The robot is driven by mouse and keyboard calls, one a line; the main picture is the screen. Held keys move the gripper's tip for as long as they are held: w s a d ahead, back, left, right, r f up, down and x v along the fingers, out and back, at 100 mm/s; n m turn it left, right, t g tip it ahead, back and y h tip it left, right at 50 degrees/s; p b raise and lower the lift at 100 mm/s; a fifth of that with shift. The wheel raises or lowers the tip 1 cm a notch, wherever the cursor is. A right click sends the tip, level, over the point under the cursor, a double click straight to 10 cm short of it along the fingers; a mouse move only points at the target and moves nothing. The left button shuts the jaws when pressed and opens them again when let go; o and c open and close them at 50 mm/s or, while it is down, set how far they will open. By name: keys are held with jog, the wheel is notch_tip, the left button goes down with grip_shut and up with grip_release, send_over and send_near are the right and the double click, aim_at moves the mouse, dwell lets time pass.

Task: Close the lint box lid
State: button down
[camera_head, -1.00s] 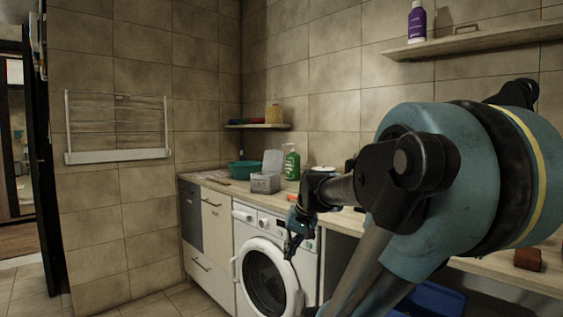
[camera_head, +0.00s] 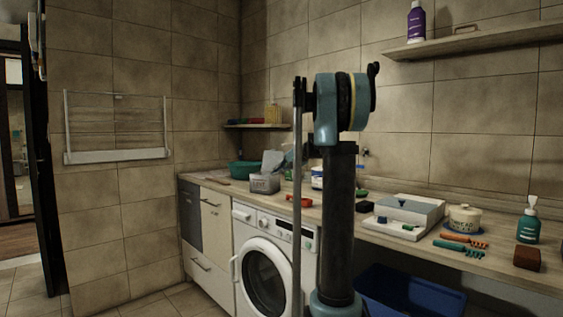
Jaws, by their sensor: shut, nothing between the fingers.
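The lint box (camera_head: 265,184) is a small grey box with lettering on its front, standing on the counter above the washing machine. Its lid (camera_head: 270,161) stands raised at the back of the box, so the box is open. My arm rises in front of the counter at the picture's middle, and a thin link hangs down to the right of the box. I cannot make out my gripper; its fingers do not show clearly. The area just right of the lid, where a green bottle stood in view, is partly covered.
A green basin (camera_head: 243,170) stands left behind the box. The washing machine (camera_head: 264,270) is below. To the right, the counter holds a grey-lidded case (camera_head: 410,210), a round tub (camera_head: 464,219), brushes and a teal bottle (camera_head: 528,225). A blue bin (camera_head: 400,295) is underneath.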

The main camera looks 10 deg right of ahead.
jog(key=w+d+r+m+t+y, duration=0.1)
jog(key=w+d, duration=0.2)
jog(key=w, duration=0.4)
jog(key=w+d+r+m+t, duration=0.1)
jog(key=w+d+r+m, duration=0.1)
jog(key=w, duration=0.5)
jog(key=m+t, duration=0.3)
jog(key=t, duration=0.1)
send_near(273, 160)
jog(key=w+d, duration=0.6)
jog(key=d, duration=0.2)
jog(key=r+x, duration=0.1)
jog(key=x, duration=0.9)
jog(key=shift+s+a+r, duration=0.15)
jog(key=shift+s+a, duration=0.55)
jog(key=shift+s, duration=0.15)
jog(key=shift+s+a+r, duration=0.1)
jog(key=shift+s+a, duration=0.55)
jog(key=shift+s, duration=0.2)
jog(key=shift+d, duration=0.15)
